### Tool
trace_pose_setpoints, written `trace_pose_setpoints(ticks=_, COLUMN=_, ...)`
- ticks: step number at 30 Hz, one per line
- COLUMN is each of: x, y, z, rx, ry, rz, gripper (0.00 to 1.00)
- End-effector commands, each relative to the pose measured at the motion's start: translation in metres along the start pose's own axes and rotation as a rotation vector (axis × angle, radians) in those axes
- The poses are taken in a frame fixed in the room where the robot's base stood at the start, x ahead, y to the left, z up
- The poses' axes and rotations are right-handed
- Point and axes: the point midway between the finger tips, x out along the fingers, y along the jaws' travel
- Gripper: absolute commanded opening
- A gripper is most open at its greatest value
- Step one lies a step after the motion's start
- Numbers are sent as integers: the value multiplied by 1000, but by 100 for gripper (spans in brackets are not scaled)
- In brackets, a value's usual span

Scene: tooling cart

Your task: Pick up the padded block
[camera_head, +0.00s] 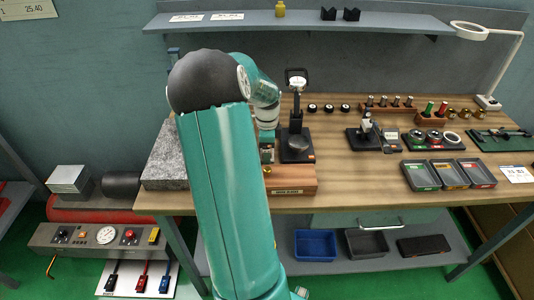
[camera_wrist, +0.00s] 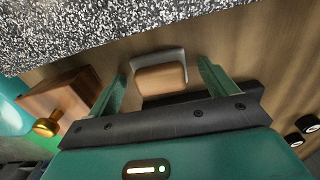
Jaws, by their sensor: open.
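A small tan block with a grey edge, which looks like the padded block (camera_wrist: 160,78), lies on the wooden table top in the wrist view. My gripper (camera_wrist: 162,70) is open, with one green finger to the left of the block and one to the right. Gaps show between the block and both fingers, and nothing is held. In the head view my gripper (camera_head: 267,151) is low over the table's left part, and my arm hides the block.
A speckled granite plate (camera_head: 166,160) lies close by, also along the top of the wrist view (camera_wrist: 90,25). A wooden box (camera_head: 292,180) with a brass knob (camera_wrist: 47,126) is near the gripper. A dial gauge stand (camera_head: 296,140) stands to the right. Grey bins (camera_head: 449,175) are farther right.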

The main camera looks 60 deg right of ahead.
Motion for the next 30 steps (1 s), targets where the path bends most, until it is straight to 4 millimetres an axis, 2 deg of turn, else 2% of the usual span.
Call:
trace_pose_setpoints(ticks=5, x=0, y=0, z=0, rx=-1, ry=0, rz=0, gripper=85)
trace_pose_setpoints(ticks=12, x=0, y=0, z=0, rx=-1, ry=0, rz=0, gripper=37)
trace_pose_setpoints(ticks=13, x=0, y=0, z=0, rx=-1, ry=0, rz=0, gripper=36)
trace_pose_setpoints(ticks=23, x=-3, y=0, z=0, rx=-1, ry=0, rz=-1, gripper=35)
trace_pose_setpoints(ticks=26, x=-10, y=-1, z=0, rx=-1, ry=1, rz=-3, gripper=35)
trace_pose_setpoints(ticks=30, x=-28, y=-1, z=0, rx=-2, ry=0, rz=-5, gripper=35)
